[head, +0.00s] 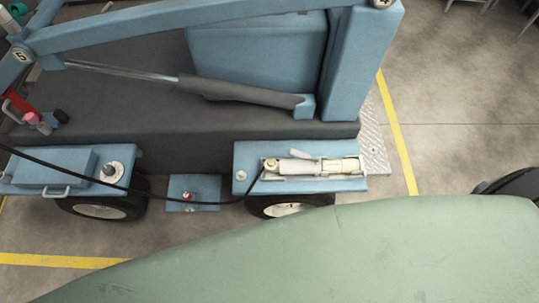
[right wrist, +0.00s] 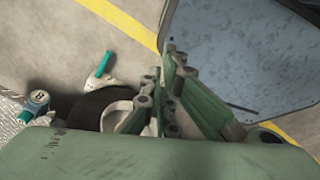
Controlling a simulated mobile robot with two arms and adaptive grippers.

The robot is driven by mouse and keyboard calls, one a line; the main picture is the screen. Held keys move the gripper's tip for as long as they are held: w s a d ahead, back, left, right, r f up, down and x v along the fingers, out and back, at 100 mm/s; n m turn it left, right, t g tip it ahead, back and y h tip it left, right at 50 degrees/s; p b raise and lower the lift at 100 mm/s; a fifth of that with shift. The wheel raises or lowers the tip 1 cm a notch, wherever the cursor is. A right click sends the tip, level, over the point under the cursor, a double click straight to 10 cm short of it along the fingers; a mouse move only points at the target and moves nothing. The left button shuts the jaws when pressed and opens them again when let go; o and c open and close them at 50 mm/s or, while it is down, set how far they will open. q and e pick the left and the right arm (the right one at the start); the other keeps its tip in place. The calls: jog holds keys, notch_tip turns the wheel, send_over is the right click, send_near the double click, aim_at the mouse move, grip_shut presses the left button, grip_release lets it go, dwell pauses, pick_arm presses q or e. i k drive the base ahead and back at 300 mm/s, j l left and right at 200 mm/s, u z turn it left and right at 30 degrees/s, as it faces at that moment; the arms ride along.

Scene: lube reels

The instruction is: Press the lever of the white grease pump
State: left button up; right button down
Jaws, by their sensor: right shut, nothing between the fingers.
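The white grease pump (head: 345,166) lies lengthwise on a blue fender plate (head: 250,153) above the right wheel of the blue machine in the head view. A pale bar that looks like its lever (head: 303,153) runs along its upper side. A black hose runs left from the pump's left end. My right gripper (right wrist: 172,62) shows in the right wrist view, shut and empty, with its green fingers together. I cannot make out the pump for certain in that view. Neither gripper shows in the head view, and my left gripper is not seen.
A large green surface (head: 340,250) fills the head view's lower part. Blue boom arms (head: 150,33) stand above a dark deck. In the right wrist view, a teal-handled part (right wrist: 103,62), a grey teal-capped fitting (right wrist: 36,103) and a blue-grey panel (right wrist: 245,45) surround the fingers.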

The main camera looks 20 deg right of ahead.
aim_at(291, 152)
jog(key=z, duration=0.95)
jog(key=k+l, duration=0.1)
jog(key=l, duration=0.25)
jog(key=k+l+z, duration=0.1)
jog(key=l, duration=0.2)
